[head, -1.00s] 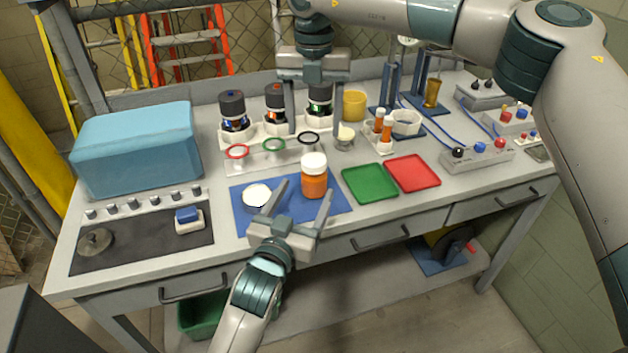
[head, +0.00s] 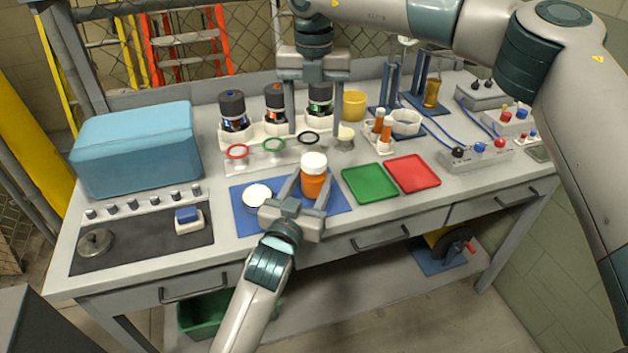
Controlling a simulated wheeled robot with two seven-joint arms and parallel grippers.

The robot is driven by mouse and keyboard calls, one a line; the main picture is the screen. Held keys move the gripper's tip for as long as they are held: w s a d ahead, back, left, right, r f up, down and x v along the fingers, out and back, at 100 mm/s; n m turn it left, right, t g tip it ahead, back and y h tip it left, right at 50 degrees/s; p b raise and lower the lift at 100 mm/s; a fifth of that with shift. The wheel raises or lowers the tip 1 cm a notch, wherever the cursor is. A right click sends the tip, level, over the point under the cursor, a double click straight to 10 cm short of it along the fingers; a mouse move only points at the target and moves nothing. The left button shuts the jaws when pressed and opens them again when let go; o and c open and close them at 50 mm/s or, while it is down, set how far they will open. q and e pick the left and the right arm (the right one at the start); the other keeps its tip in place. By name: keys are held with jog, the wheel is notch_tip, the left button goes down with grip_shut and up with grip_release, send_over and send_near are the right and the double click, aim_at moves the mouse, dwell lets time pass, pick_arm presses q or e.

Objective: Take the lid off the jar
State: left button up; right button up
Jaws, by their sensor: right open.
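The orange jar (head: 313,187) with a white lid (head: 314,163) stands upright on the blue mat (head: 340,204). The lid sits on top of the jar. My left gripper (head: 313,181) comes from the front, with one finger on each side of the jar's orange body below the lid; the fingers look closed against it. My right gripper (head: 314,130) is open and empty, pointing down behind the jar near the back row of bottles, well away from the lid.
A round white-topped container (head: 257,194) sits on the mat to the left. A clear rack with coloured rings (head: 273,145) stands behind. A green tray (head: 370,184) and a red tray (head: 412,173) lie to the right. A blue case (head: 135,150) stands at left.

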pick_arm(q)
grip_shut()
pick_arm(e)
jog(key=shift+m, duration=0.3)
jog(key=m, duration=0.3)
jog(key=shift+m, duration=0.4)
jog(key=m, duration=0.8)
jog(key=shift+m, duration=0.4)
jog(key=m, duration=0.4)
jog(key=shift+m, duration=0.3)
jog(key=shift+f, duration=0.1)
